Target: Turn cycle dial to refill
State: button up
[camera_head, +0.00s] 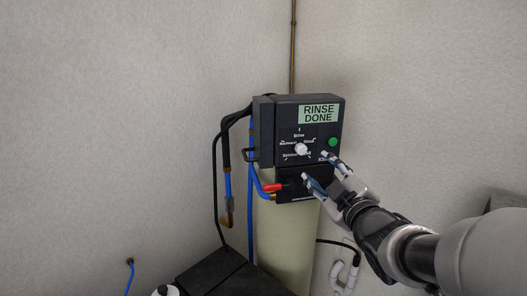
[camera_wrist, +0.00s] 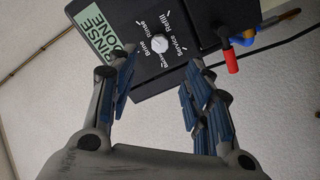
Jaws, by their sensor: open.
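The cycle dial (camera_head: 301,149) is a small white knob on the front of a black control box (camera_head: 265,130). In the wrist view the dial (camera_wrist: 160,43) is ringed by white labels, among them Brine, Rinse, Refill (camera_wrist: 163,21) and Service. I cannot tell which label it points to. The display (camera_head: 319,113) on the box reads RINSE DONE. My gripper (camera_head: 316,166) is open and empty, in front of the box, to the lower right of the dial. In the wrist view my gripper (camera_wrist: 161,66) has its fingers spread, with the dial between and beyond the fingertips, not visibly touched.
A green button (camera_head: 333,142) sits right of the dial. A red fitting (camera_head: 274,188) and blue hose (camera_head: 257,182) stick out at the lower left. The box is above a pale tank (camera_head: 285,240). A copper pipe (camera_head: 293,45) runs up the wall behind.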

aim_at(303, 151)
jog(key=w, duration=0.4)
jog(key=w+a, duration=0.1)
jog(key=w, duration=0.3)
jog(key=w+a, duration=0.1)
jog(key=w, duration=0.3)
jog(key=shift+w+a+p, duration=0.1)
jog(key=shift+w+p, duration=0.1)
jog(key=shift+p, duration=0.1)
jog(key=shift+c, duration=0.5)
jog(key=c, duration=1)
